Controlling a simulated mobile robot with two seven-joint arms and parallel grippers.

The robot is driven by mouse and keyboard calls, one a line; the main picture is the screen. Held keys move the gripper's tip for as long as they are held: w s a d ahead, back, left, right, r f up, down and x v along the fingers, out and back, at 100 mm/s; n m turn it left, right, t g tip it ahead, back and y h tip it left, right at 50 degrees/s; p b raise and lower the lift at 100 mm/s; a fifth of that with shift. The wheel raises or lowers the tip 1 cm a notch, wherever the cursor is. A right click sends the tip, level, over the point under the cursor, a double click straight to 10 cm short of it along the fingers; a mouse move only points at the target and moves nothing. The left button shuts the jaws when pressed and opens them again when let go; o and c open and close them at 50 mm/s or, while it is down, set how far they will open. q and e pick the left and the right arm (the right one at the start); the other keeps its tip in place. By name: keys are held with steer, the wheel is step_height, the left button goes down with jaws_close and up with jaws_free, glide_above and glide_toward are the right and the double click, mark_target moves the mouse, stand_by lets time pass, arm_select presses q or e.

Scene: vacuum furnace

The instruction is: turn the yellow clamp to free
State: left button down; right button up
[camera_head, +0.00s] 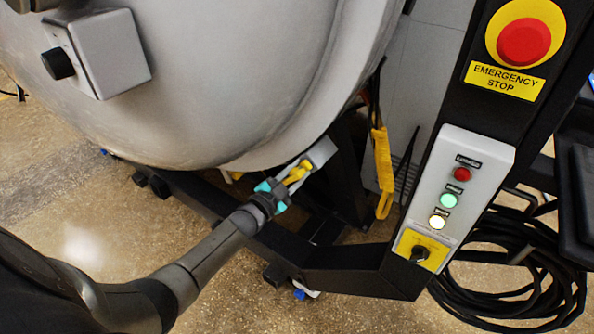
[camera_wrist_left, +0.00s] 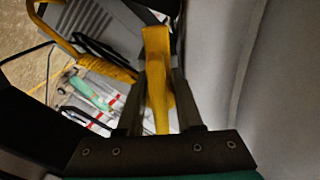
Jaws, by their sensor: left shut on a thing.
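The yellow clamp (camera_head: 297,174) sits on a grey block at the lower edge of the furnace's round body. My left gripper (camera_head: 279,187) reaches it from the lower left and is shut on it. In the left wrist view the clamp (camera_wrist_left: 158,75) stands between the two dark fingers of my left gripper (camera_wrist_left: 158,103), its lower part narrowing down between them. The fingers partly hide the clamp's sides. My right gripper does not show in either view.
The large grey furnace body (camera_head: 220,70) fills the upper left. A black frame (camera_head: 350,280) runs below. A control box (camera_head: 455,200) and an emergency stop button (camera_head: 524,42) stand at the right, beside coiled black cable (camera_head: 505,300). A yellow bar (camera_head: 383,165) hangs behind the clamp.

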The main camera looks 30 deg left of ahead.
mark_target(287, 183)
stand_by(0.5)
arm_select(q)
steer(key=c, duration=0.8)
jaws_free()
steer(key=shift+c, duration=0.2)
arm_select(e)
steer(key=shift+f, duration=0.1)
arm_select(q)
steer(key=shift+s, duration=0.15)
steer(key=s+p, duration=0.1)
steer(key=s, duration=0.1)
steer(key=s+p, duration=0.1)
steer(key=s, duration=0.1)
steer(key=s+p, duration=0.1)
steer(key=s, duration=0.1)
steer(key=shift+s+a, duration=0.25)
steer(key=shift+s, duration=0.1)
steer(key=s+p, duration=0.2)
steer(key=s, duration=0.6)
steer(key=shift+s+a, duration=0.15)
steer(key=shift+a, duration=0.2)
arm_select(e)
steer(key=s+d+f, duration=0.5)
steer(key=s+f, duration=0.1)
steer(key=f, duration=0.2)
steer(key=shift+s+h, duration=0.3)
